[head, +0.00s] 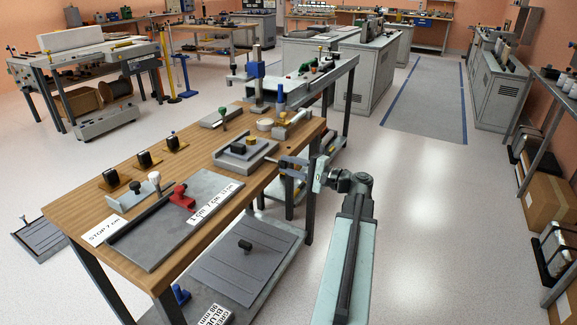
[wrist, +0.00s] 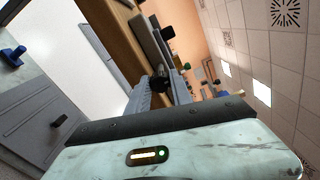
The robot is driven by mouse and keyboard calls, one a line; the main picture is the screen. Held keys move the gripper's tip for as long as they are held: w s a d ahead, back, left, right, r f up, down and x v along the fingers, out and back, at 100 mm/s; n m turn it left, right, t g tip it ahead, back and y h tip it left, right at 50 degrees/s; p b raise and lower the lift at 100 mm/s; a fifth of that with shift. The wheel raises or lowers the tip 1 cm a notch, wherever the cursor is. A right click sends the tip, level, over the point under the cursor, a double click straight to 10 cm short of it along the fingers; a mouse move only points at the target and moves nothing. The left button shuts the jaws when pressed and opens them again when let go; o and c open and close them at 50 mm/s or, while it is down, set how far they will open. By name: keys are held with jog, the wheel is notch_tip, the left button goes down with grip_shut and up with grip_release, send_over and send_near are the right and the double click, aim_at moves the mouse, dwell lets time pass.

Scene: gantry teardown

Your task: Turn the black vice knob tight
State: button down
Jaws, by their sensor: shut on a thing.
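The grey vice (head: 262,152) sits on the wooden workbench (head: 75,213), near the bench's right edge. A dark block (head: 238,148) lies on top of it. My gripper (head: 284,163) reaches in from the right at the vice's near right side. In the wrist view, the black vice knob (wrist: 159,84) shows between the fingertips of my gripper (wrist: 158,90), which is shut on it. In the head view the fingers largely hide the knob. How tight the knob is cannot be told.
A grey plate with a red clamp (head: 182,196) lies at the front of the bench. Several black knobs on yellow bases (head: 144,159) stand at the left. A lower shelf (head: 190,297) holds a grey panel. The floor (head: 420,210) right of the bench is clear.

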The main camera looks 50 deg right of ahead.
jog(key=shift+m, duration=0.3)
jog(key=c, duration=1.1)
grip_release()
jog(key=shift+c, duration=0.2)
jog(key=v, duration=0.8)
